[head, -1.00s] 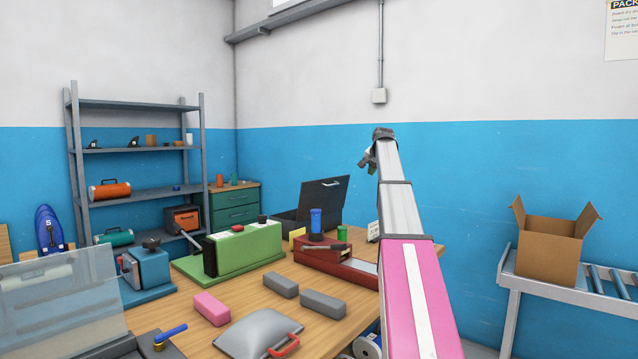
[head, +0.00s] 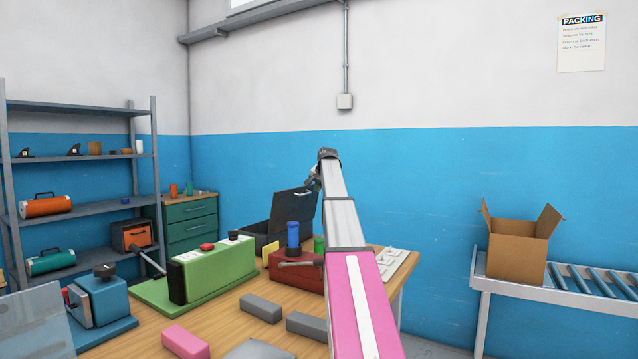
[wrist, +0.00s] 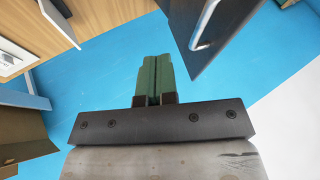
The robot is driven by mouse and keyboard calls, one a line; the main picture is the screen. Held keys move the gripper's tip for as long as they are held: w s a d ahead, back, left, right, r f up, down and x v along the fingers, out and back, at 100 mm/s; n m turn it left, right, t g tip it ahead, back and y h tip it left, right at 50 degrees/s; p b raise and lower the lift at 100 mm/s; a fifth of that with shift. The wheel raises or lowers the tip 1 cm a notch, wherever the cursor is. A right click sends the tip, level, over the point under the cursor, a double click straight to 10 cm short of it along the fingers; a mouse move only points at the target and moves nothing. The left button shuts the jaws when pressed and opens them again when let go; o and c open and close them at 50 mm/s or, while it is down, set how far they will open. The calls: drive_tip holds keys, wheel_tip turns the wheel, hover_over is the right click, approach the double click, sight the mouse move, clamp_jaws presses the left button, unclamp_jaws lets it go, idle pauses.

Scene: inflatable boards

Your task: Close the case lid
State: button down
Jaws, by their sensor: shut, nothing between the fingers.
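The dark grey case (head: 252,235) stands at the back of the table with its lid (head: 289,214) raised and tilted back. A light metal handle shows on the lid. My gripper (head: 312,183) is at the lid's upper right corner in the head view; I cannot tell if it touches. In the wrist view my gripper's green fingers (wrist: 155,76) are shut together and empty. A dark panel with a metal handle, likely the lid (wrist: 232,38), is just to their right, with a gap visible. Part of the case is hidden behind the red box.
A red box (head: 290,277) with a blue cylinder (head: 293,234) and a green machine (head: 215,268) stand before the case. A white tray (head: 395,262) lies at the table's right. A cardboard box (head: 518,255) sits on a roller conveyor (head: 590,285) at right.

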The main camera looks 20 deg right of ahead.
sight(309, 192)
drive_tip(key=shift+w+a+f, duration=0.4)
drive_tip(key=shift+w+f, duration=0.1)
drive_tip(key=shift+w, duration=0.4)
drive_tip(key=shift+w+a+f, duration=0.4)
drive_tip(key=shift+w+f, duration=0.05)
drive_tip(key=shift+w, duration=0.5)
drive_tip(key=shift+w+a+f, duration=0.4)
drive_tip(key=shift+w+f, duration=0.1)
drive_tip(key=shift+w, duration=0.4)
